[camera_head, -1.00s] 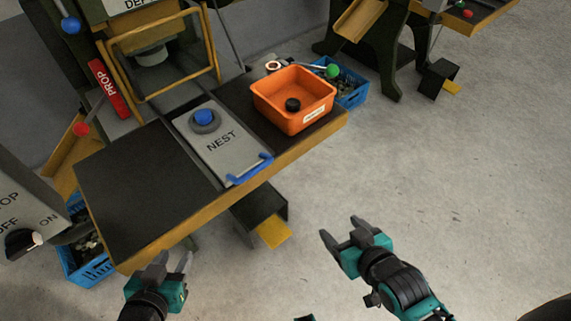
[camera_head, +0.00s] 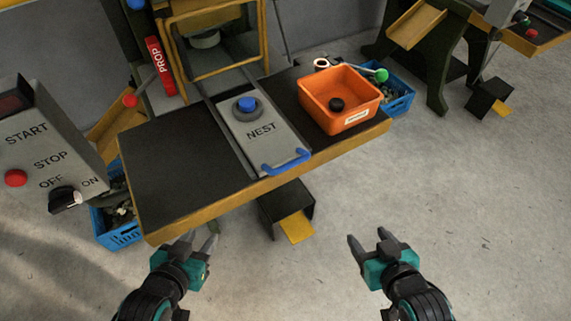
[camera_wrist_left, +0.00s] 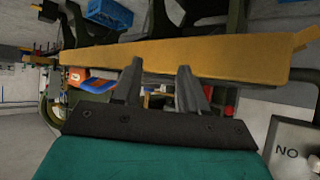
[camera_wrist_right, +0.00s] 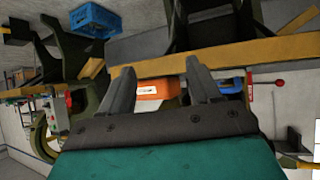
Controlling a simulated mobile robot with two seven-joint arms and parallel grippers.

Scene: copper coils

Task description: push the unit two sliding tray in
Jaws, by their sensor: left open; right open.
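The sliding tray (camera_head: 258,137) is a grey plate marked NEST with a blue handle (camera_head: 286,163) at its front edge. It lies in the middle of the black-topped bench, its handle end at the yellow front edge. A blue piece on a dark ring (camera_head: 246,106) sits on the tray. My left gripper (camera_head: 197,243) is open and empty in front of the bench's front left edge. My right gripper (camera_head: 369,239) is open and empty over the floor, in front and to the right of the handle. Neither gripper touches the tray.
An orange bin (camera_head: 340,100) with a black round piece stands right of the tray. A yellow guard frame (camera_head: 213,45) stands behind it. A control box with a red button (camera_head: 16,178) is at left. A pedal (camera_head: 296,227) is below the bench. Floor in front is clear.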

